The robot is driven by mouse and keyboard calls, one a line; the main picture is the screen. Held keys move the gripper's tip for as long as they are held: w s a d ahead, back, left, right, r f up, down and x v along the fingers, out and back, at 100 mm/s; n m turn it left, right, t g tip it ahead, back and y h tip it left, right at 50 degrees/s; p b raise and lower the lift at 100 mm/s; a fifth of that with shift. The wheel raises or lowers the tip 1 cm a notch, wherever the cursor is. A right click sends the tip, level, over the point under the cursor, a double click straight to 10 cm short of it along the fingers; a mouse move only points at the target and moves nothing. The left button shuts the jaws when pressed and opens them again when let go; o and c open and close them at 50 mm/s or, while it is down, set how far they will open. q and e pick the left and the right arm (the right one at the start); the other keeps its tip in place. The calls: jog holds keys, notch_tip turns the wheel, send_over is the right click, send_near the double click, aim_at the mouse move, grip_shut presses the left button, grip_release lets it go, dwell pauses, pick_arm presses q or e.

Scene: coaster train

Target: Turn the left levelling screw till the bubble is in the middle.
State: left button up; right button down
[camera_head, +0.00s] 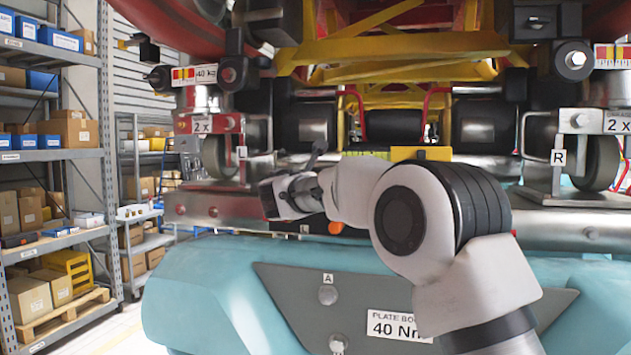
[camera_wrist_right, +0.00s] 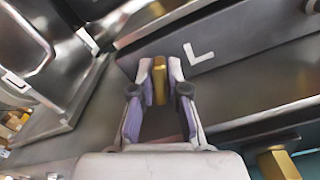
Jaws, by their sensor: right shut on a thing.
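The left levelling screw (camera_wrist_right: 160,80) is a narrow brass-coloured piece beside a white letter L on a dark grey plate (camera_wrist_right: 235,75), in the right wrist view. My right gripper (camera_wrist_right: 159,92) has its two purple-lined fingers on either side of the screw and is shut on it. In the head view my right arm reaches in to the middle, and its wrist and gripper (camera_head: 290,195) hide the screw. I cannot make out the bubble in either view. My left gripper is not in view.
A second brass piece (camera_wrist_right: 278,163) sits at the lower right of the wrist view. The teal body (camera_head: 210,300) with a grey plate is in front. Coaster wheels (camera_head: 603,163) and metal brackets stand close by. Shelves of boxes (camera_head: 75,130) are at the left.

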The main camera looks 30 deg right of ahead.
jog(key=n+p, duration=0.2)
jog(key=n, duration=0.4)
jog(key=shift+f, duration=0.15)
jog(key=shift+n, duration=0.3)
dwell(1.3)
jog(key=c, duration=1.5)
grip_release()
jog(key=shift+p, duration=0.3)
jog(key=v, duration=1.2)
jog(key=shift+a, duration=0.1)
jog(key=shift+w, duration=0.1)
